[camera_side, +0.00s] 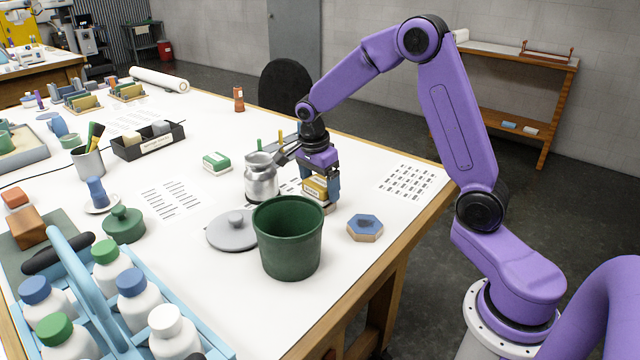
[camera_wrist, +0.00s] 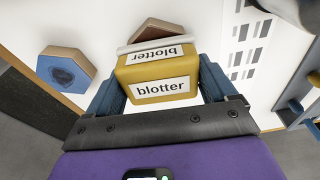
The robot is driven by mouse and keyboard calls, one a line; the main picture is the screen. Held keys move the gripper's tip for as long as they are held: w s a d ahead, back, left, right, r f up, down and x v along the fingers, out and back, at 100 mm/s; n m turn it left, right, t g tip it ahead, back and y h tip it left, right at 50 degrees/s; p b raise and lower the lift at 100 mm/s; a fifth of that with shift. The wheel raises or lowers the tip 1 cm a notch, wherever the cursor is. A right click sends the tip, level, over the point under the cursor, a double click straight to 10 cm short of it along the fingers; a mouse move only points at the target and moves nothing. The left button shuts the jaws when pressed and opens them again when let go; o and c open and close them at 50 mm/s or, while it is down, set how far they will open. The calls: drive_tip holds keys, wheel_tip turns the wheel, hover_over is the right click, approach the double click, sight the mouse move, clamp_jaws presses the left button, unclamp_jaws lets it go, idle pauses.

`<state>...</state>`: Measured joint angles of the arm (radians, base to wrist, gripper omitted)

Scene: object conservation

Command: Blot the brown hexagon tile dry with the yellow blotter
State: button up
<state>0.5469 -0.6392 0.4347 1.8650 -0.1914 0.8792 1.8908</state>
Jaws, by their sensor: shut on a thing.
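My gripper (camera_side: 319,192) is shut on the yellow blotter (camera_wrist: 158,75), its fingers on either side. The blotter carries "blotter" labels and has a pale strip along its far edge; it also shows in the side view (camera_side: 315,187). The brown hexagon tile (camera_wrist: 152,29) shows just past the blotter in the wrist view, mostly hidden behind it. In the side view, a tan edge (camera_side: 328,208) shows below the blotter. I cannot tell whether blotter and tile touch. A blue-topped hexagon tile (camera_side: 365,228) with a dark wet-looking patch lies to the right, also in the wrist view (camera_wrist: 65,72).
A dark green pot (camera_side: 288,240) stands close in front of my gripper. A metal can (camera_side: 261,178) and a grey lid (camera_side: 232,231) are to its left. A blue bottle carrier (camera_side: 195,325) fills the near left. A printed sheet (camera_side: 408,182) lies flat near the table's right edge.

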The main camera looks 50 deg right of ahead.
drive_tip(key=shift+f, duration=0.6)
idle(1.6)
drive_tip(key=shift+r, duration=3.55)
